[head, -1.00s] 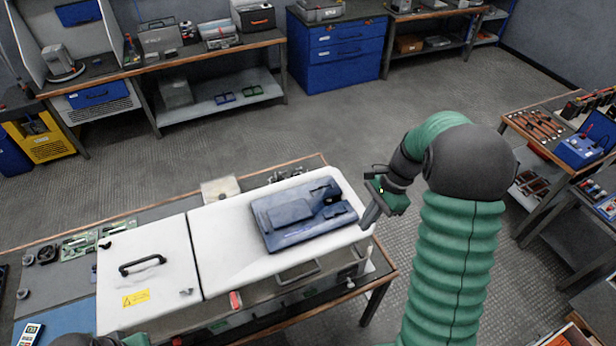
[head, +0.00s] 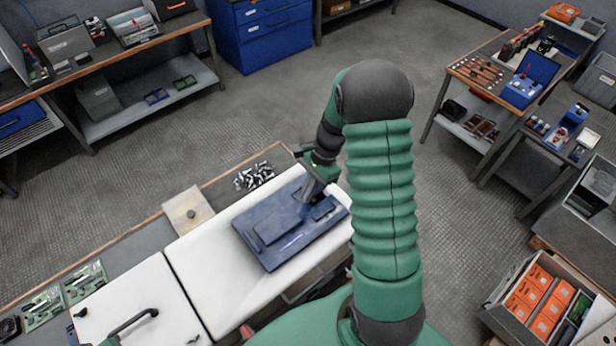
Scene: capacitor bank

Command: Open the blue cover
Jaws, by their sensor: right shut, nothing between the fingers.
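The blue cover (head: 275,244) lies flat and closed on the white top of the cabinet (head: 223,265) on the workbench. It has a raised rectangular panel at its left and a smaller raised part at its right. My right gripper (head: 307,194) is shut and empty, pointing down at the cover's far right part. Its fingertips are at or just above the surface; I cannot tell if they touch. The green right arm hides the cabinet's right end.
A pale square plate (head: 188,211) and a pile of small metal parts (head: 254,177) lie behind the cabinet. A bin of orange boxes (head: 541,306) stands at lower right. Open floor lies behind the workbench.

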